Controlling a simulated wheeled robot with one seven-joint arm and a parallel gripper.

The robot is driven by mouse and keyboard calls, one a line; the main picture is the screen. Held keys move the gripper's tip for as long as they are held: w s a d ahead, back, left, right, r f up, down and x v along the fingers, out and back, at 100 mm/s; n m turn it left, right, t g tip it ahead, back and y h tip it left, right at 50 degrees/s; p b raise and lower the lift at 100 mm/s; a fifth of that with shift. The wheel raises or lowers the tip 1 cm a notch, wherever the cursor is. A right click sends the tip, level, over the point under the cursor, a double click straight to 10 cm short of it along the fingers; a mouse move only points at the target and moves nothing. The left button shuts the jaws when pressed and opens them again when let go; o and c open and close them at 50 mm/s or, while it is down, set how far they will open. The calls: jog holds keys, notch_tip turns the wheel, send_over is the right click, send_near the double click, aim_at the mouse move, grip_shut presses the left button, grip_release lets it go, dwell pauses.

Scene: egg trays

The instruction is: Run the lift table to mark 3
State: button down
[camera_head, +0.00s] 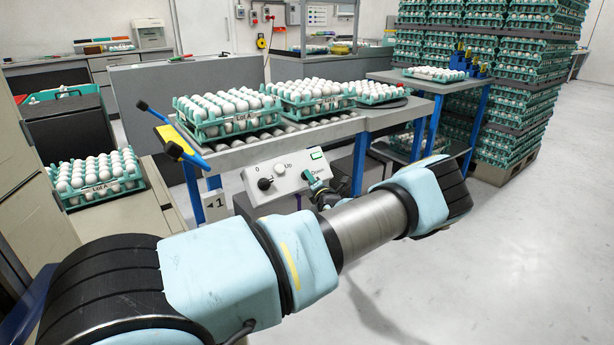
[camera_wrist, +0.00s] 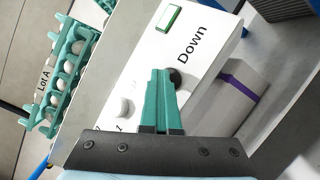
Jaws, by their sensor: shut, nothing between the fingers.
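The lift table (camera_head: 345,124) has a roller top with egg trays on it. On its front is a white control box (camera_head: 252,170) with a black knob (camera_head: 264,183) near "0", a pale Up button (camera_head: 279,170) and a green-framed window (camera_head: 316,154). The Up button also shows in the wrist view (camera_wrist: 123,107). A sign reading "1" (camera_head: 215,202) with an arrow is by the left leg. My gripper (camera_head: 310,178) is shut and empty, its green fingertips (camera_wrist: 163,72) at the dark Down button (camera_wrist: 176,79), partly covering it. I cannot tell whether they touch it.
Lot A egg trays (camera_head: 228,126) stand on the rollers; another tray (camera_head: 66,204) sits on the left bench. A blue-legged table (camera_head: 412,80) with one tray is behind right. Tall egg stacks (camera_head: 513,110) stand on a pallet. Floor at right is clear.

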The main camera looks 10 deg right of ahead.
dwell(0.4)
jog(key=shift+s+d+r+p, duration=0.3)
jog(key=shift+s+r+p, duration=0.4)
jog(key=shift+p, duration=0.2)
jog(key=s+r+p, duration=0.1)
jog(key=s+d+r+p, duration=0.1)
jog(key=s+r+p, duration=0.1)
jog(key=shift+s+d+r+p, duration=0.1)
jog(key=shift+s+d+p, duration=0.05)
jog(key=shift+d+p, duration=0.2)
dwell(0.4)
